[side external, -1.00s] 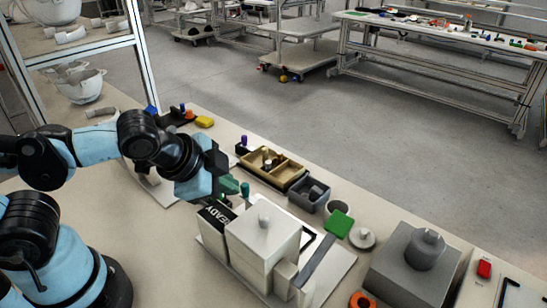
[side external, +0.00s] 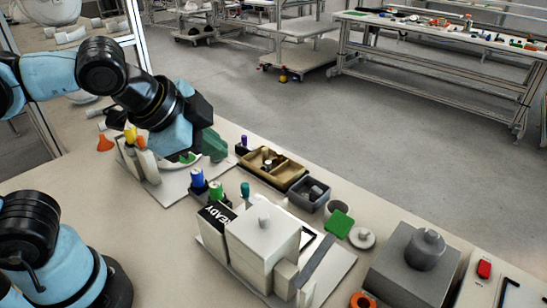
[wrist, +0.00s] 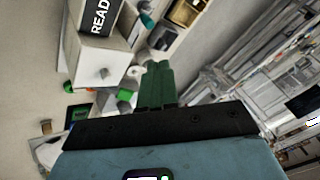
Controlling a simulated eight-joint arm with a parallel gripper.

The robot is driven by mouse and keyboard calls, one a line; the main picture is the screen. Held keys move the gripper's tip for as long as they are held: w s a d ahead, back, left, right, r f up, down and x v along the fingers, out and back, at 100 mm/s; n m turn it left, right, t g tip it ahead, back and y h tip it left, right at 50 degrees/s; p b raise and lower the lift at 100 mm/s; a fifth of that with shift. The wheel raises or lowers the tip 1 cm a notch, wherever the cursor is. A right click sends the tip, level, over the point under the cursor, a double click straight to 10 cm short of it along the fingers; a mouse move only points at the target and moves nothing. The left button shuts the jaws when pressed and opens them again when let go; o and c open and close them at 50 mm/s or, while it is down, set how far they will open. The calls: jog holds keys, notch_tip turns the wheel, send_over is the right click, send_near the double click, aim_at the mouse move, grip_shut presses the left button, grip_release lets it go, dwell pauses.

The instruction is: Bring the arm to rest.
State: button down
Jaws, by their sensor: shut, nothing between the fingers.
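My gripper (side external: 201,153) is up over the table at the left of the side external view, above a white fixture board (side external: 178,187) and left of the tan tray. Its green fingers are closed together with nothing between them. In the wrist view the shut green fingers (wrist: 156,84) point away from the camera, clear of the things beyond. How far the fingertips are above the board I cannot tell.
A white box marked READY (side external: 262,240) stands on a plate at the front middle. Several coloured pegs (side external: 216,191), a tan divided tray (side external: 272,168), a grey bin (side external: 309,194) and a grey block (side external: 410,265) stand on the table.

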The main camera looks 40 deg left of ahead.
jog(key=w+a+f+n, duration=0.2)
jog(key=a+f+n, duration=0.5)
jog(key=n, duration=0.2)
jog(key=shift+w+a+n, duration=0.15)
jog(key=shift+n, duration=0.15)
dwell(0.6)
